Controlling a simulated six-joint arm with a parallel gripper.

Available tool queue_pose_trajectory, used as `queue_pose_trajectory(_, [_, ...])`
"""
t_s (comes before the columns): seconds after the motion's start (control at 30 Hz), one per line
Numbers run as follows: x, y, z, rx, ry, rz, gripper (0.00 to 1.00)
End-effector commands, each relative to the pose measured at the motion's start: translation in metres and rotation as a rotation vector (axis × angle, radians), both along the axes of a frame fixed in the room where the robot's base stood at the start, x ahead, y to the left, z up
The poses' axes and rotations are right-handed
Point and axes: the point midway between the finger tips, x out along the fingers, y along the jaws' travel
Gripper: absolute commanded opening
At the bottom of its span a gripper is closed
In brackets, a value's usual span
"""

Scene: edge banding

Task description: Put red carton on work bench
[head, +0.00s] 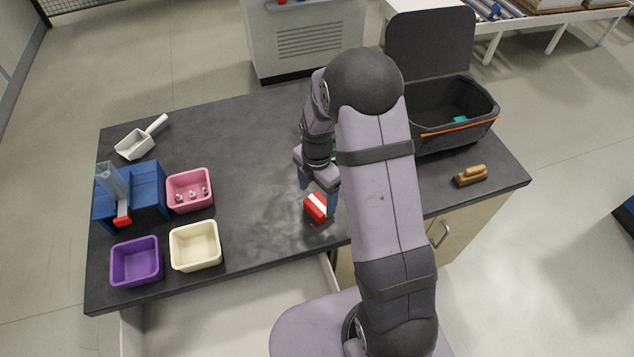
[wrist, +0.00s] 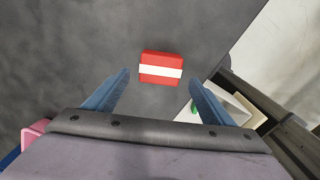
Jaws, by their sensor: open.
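The red carton (head: 316,207) with a white band lies on the dark work bench (head: 250,140), near its front edge. In the wrist view the carton (wrist: 160,68) is just beyond the fingertips and roughly centred between them. My gripper (head: 318,195) is low over the bench beside the carton, and its blue fingers are spread. In the wrist view my gripper (wrist: 160,82) is open with nothing between the fingers. My arm hides part of the bench to the right of the carton.
Pink (head: 189,190), purple (head: 137,261) and cream (head: 195,246) bins stand at the left beside a blue dispenser (head: 150,187) and a white scoop (head: 140,138). A black open-lidded container (head: 440,115) and a brush (head: 470,175) are at the right. An open drawer (head: 220,317) shows below the bench's front edge.

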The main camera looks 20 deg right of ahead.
Motion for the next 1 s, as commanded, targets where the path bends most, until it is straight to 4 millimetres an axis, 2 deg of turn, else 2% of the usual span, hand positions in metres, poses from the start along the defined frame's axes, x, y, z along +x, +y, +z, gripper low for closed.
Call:
queue_pose_trajectory(0.2, [0.001, 0.000, 0.033, 0.000, -0.005, 0.000, 0.77])
queue_pose_trajectory(0.4, [0.001, 0.000, 0.055, 0.000, -0.003, 0.000, 0.77])
queue_pose_trajectory(0.77, [-0.002, 0.000, 0.065, 0.000, 0.000, -0.017, 0.77])
queue_pose_trajectory(0.87, [-0.007, 0.001, 0.067, 0.000, 0.000, -0.077, 0.77])
queue_pose_trajectory(1.0, [-0.023, 0.004, 0.076, -0.001, -0.001, -0.265, 0.77])
